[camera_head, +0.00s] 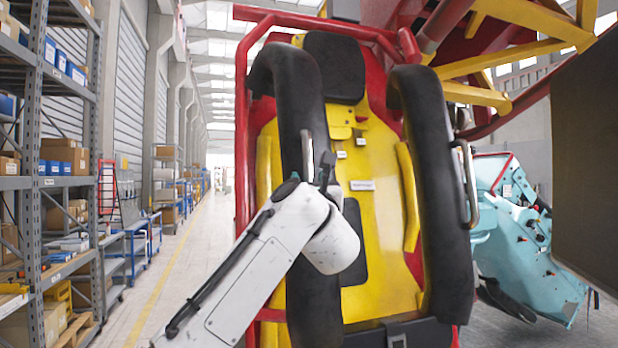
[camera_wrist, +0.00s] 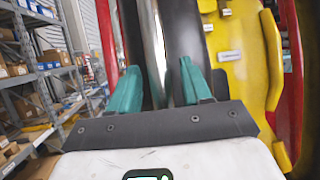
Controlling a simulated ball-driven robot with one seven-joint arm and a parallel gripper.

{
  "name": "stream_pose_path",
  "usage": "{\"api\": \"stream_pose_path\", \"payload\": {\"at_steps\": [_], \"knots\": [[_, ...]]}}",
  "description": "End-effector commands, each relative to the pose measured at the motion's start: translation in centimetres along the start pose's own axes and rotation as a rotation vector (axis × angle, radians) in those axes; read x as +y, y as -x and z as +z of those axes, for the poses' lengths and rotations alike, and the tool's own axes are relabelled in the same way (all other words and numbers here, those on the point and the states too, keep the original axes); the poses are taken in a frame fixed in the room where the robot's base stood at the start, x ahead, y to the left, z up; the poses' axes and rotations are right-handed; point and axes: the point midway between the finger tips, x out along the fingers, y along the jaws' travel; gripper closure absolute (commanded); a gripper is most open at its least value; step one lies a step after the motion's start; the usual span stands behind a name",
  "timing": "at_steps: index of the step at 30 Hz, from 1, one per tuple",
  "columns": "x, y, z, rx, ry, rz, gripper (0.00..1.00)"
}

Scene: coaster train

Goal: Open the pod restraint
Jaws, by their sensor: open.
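The pod restraint is a pair of black padded shoulder arms, the left one (camera_head: 300,110) and the right one (camera_head: 436,190), lying down over the front of a yellow and red seat (camera_head: 372,195). Each arm has a metal grab handle; the right handle (camera_head: 466,182) is clear, and the left handle (camera_head: 307,150) is by my gripper. In the wrist view the left handle (camera_wrist: 153,50) runs between the teal fingers of my gripper (camera_wrist: 160,85), which is open. The black pad is behind the handle. I cannot tell whether a finger touches it.
Red frame tubes (camera_head: 242,120) surround the seat. A teal machine (camera_head: 525,235) and a dark panel (camera_head: 588,165) stand at the right. Shelves with boxes (camera_head: 65,155) line the left. An open aisle (camera_head: 180,275) runs beside the seat.

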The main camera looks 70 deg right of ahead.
Motion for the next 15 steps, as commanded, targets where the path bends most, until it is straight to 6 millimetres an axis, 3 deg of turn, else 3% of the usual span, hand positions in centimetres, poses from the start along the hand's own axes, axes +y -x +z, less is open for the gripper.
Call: {"api": "stream_pose_path", "payload": {"at_steps": [8,15], "knots": [[0.02,-0.14,-0.04,0.0,0.0,0.0,0.52],[0.03,-0.13,-0.03,0.0,0.0,0.0,0.73]]}}
